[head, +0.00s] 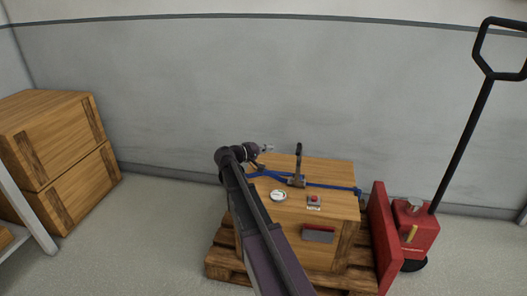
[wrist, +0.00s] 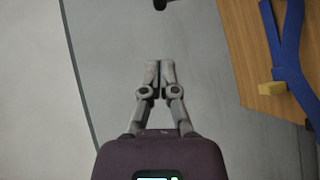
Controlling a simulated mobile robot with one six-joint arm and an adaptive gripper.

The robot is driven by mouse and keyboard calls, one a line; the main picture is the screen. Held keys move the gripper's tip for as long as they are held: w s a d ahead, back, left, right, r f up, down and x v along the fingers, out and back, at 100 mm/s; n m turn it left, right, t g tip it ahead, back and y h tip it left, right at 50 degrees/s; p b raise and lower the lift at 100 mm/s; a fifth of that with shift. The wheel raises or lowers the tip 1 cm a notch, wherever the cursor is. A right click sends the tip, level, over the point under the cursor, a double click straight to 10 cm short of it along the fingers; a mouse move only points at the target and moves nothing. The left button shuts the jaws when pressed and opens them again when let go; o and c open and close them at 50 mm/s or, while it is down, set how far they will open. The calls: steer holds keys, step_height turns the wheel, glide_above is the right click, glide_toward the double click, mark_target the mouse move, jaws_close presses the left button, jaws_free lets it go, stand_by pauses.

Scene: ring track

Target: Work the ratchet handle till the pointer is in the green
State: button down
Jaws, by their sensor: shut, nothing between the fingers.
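The ratchet (head: 297,181) sits on the blue strap (head: 330,186) across the top of a wooden crate (head: 335,210). Its dark handle (head: 299,155) stands roughly upright. A round white gauge (head: 278,195) lies on the crate top in front of the strap; its pointer and green zone are too small to make out. My gripper (head: 269,148) is shut and empty, left of the handle and apart from it. In the wrist view my gripper's fingertips (wrist: 159,64) are together over bare background. The strap (wrist: 290,50) and crate (wrist: 240,40) show at the right there.
A red button box (head: 314,201) and a red-and-grey item (head: 319,234) are on the crate. The crate stands on a wooden pallet (head: 222,262). A red pallet jack (head: 415,228) is at the right. Stacked wooden boxes (head: 60,150) stand at the left. A grey wall is behind.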

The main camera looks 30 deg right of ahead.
mark_target(298, 147)
steer(key=s+d+f+b, duration=0.1)
steer(key=d, duration=0.8)
steer(key=shift+s+f, duration=0.35)
steer(key=shift+s, duration=0.05)
steer(key=shift+s+d+r, duration=0.2)
steer(key=shift+s+d, duration=0.4)
steer(key=shift+d, duration=0.05)
steer(key=shift+w+a, duration=0.1)
steer(key=shift+w, duration=0.05)
